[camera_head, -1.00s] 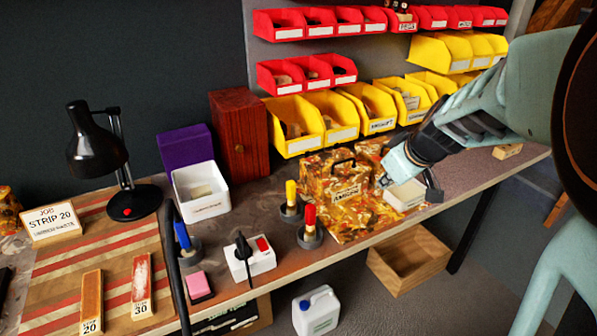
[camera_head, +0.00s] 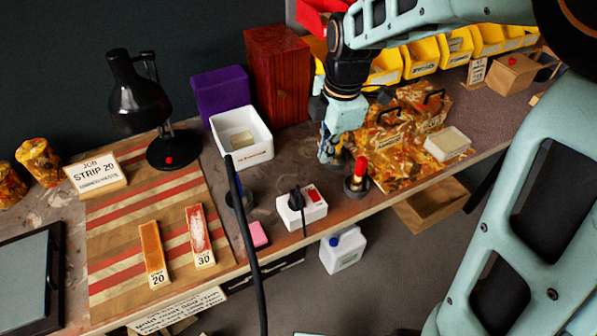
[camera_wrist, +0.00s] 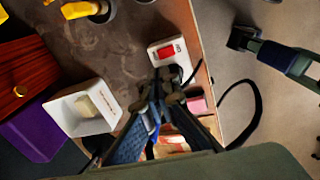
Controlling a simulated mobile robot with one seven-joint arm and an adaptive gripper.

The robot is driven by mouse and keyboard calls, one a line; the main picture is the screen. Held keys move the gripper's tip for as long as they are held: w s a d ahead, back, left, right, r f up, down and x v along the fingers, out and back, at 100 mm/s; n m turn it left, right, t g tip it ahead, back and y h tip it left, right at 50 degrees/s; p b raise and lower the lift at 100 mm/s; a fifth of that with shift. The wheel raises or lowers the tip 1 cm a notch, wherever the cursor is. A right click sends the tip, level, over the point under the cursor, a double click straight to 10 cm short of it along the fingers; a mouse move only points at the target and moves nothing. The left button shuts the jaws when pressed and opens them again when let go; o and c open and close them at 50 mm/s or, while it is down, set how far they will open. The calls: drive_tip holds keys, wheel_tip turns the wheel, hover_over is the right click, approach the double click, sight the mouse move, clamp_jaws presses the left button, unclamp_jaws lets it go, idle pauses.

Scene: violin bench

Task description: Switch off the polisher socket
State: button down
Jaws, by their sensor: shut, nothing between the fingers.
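The polisher socket (camera_head: 314,212) is a white box near the bench's front edge. It has a red switch (camera_head: 313,195) on its right part and a black plug (camera_head: 296,200) with a cable on its left part. In the wrist view the socket (camera_wrist: 155,50) and its red switch (camera_wrist: 166,52) lie just beyond my fingertips, with the plug partly hidden behind them. My gripper (camera_head: 329,161) is shut and empty, pointing down above the bench behind the socket. It also shows in the wrist view (camera_wrist: 168,82). I see no contact with the socket.
A red-topped post (camera_head: 360,172) stands just right of the socket. A white tub (camera_head: 243,150) and a pink block (camera_head: 258,234) are to its left. A lamp (camera_head: 140,95) stands farther left.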

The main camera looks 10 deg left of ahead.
drive_tip(key=a+n, duration=0.1)
drive_tip(key=b, duration=0.2)
approach(313, 192)
drive_tip(key=f, duration=0.6)
drive_tip(key=shift+w+a+f, duration=0.3)
drive_tip(key=shift+w+f, duration=0.05)
drive_tip(key=shift+f, duration=0.05)
drive_tip(key=shift+p, duration=0.3)
drive_tip(key=shift+w+a+f+g+h+p, duration=0.15)
drive_tip(key=shift+a+f+g+h+p, duration=0.05)
drive_tip(key=shift+g+h+p, duration=0.25)
drive_tip(key=shift+w+f+g+p, duration=0.15)
drive_tip(key=shift+f+g+p, duration=0.1)
drive_tip(key=shift+p, duration=0.05)
drive_tip(key=shift+f, duration=0.1)
drive_tip(key=shift+d, duration=0.1)
